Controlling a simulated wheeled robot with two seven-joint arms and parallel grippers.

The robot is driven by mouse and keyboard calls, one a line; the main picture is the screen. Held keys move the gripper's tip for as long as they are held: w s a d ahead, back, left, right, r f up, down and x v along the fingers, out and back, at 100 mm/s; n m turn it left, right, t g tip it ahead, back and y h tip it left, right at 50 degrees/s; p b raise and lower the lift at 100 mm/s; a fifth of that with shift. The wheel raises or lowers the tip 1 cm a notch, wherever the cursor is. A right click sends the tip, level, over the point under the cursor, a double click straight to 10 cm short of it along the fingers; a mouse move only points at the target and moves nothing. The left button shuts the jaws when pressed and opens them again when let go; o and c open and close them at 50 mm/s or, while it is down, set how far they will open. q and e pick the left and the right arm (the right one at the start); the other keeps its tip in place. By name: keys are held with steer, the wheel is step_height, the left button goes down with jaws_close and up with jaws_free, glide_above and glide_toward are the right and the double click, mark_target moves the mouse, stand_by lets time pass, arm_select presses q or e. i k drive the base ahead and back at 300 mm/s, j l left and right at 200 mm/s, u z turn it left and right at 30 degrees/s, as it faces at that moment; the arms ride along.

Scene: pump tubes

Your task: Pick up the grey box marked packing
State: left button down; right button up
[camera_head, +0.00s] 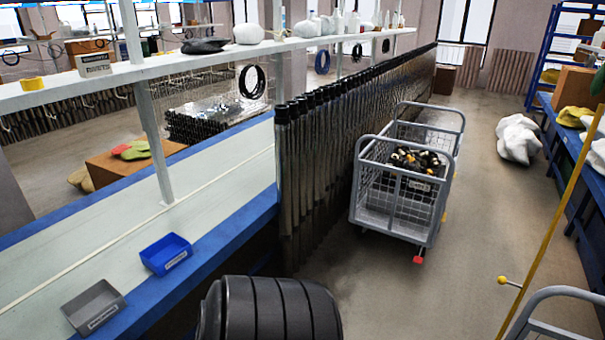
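A small grey open box (94,307) with a white label on its front side sits on the workbench (100,238) at the lower left. The label is too small to read. A blue open box (166,254) of similar size, also with a white label, sits to its right and a little farther back. Both look empty. Neither of my grippers is in view.
A white shelf (175,62) on a post stands above the bench. Black tubes (320,150) hang in a long row beyond the bench's end. A wire cart (390,205) holding dark parts stands on the floor at the middle right. The bench around both boxes is clear.

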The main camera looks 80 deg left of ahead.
mark_target(92, 309)
steer(key=u, duration=4.05)
steer(key=i+j, duration=0.3)
steer(key=j, duration=0.15)
steer(key=i+j, duration=0.3)
steer(key=i+j+z, duration=0.15)
steer(key=j+z, duration=0.25)
steer(key=i+j+z, duration=0.1)
steer(key=z, duration=0.25)
steer(key=j+z, duration=0.4)
